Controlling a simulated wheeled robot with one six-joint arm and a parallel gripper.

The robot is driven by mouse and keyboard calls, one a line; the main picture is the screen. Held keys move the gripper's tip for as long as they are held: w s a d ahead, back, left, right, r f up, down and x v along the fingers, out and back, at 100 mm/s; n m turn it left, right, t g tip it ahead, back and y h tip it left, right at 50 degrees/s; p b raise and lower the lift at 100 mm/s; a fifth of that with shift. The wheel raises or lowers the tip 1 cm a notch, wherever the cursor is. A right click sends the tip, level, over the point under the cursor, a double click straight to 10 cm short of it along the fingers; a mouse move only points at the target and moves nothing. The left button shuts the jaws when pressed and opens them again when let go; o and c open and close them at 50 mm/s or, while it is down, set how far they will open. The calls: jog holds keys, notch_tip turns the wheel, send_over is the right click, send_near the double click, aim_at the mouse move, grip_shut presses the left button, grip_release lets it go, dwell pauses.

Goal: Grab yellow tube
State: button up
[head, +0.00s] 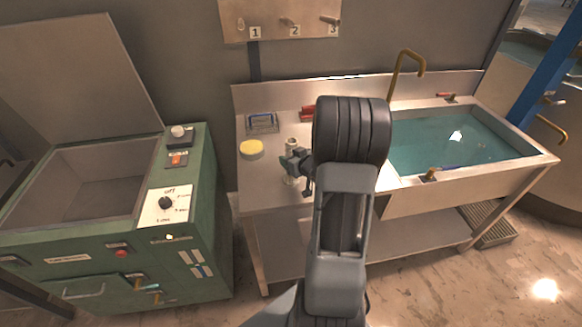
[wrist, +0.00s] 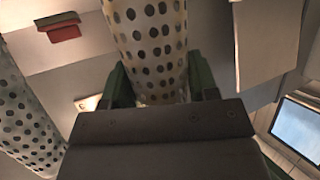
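A pale cream tube with dark dots (wrist: 148,40) stands between the two green fingers of my gripper (wrist: 161,82) in the wrist view. The fingers lie close against both its sides with no clear gap. In the head view my gripper (head: 294,168) is low over the counter, around a small pale upright piece (head: 292,144), partly hidden by the gripper. A second dotted tube (wrist: 25,120) shows at the left of the wrist view. No plainly yellow tube can be made out.
A water-filled sink (head: 455,142) with a brass tap (head: 404,66) is at right. A green machine (head: 190,235) with an open lid stands at left.

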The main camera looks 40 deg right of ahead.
jog(key=c, duration=0.4)
jog(key=shift+o, duration=0.2)
jog(key=shift+r, duration=0.15)
